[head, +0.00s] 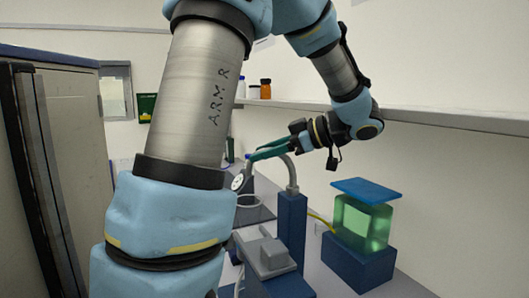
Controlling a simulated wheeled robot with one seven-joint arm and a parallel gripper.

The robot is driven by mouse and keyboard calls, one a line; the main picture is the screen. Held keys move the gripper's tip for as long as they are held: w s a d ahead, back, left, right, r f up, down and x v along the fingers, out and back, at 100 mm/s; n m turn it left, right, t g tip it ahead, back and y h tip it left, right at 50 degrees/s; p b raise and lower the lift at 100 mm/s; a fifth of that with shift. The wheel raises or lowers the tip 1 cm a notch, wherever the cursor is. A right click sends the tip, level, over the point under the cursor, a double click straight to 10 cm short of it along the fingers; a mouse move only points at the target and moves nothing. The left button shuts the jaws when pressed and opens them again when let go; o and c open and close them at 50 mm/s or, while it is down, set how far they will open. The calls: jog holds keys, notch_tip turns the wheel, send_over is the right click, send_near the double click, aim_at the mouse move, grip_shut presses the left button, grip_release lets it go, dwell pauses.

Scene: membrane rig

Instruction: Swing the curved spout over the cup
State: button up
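The curved spout (291,174) is a grey bent tube rising from the top of a blue column (291,232). Its upper part passes behind or between my gripper's green fingers, and its outlet end is not clear to me. My gripper (262,152) reaches in from the right, at the height of the spout's bend. Its fingers overlap the spout in the picture; I cannot tell whether they touch it or how far apart they are.
A grey block-shaped device (264,253) stands in front of the column. To the right, a green tank (362,223) with a blue lid sits on a blue block (358,262), with a yellow tube (319,219) leading toward it. A wall shelf (440,115) runs behind my arm.

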jog(key=shift+o, duration=0.3)
jog(key=shift+r, duration=0.15)
notch_tip(320, 180, up, 10)
jog(key=shift+f+b, duration=0.15)
jog(key=shift+b, duration=1.1)
jog(key=shift+c, duration=0.3)
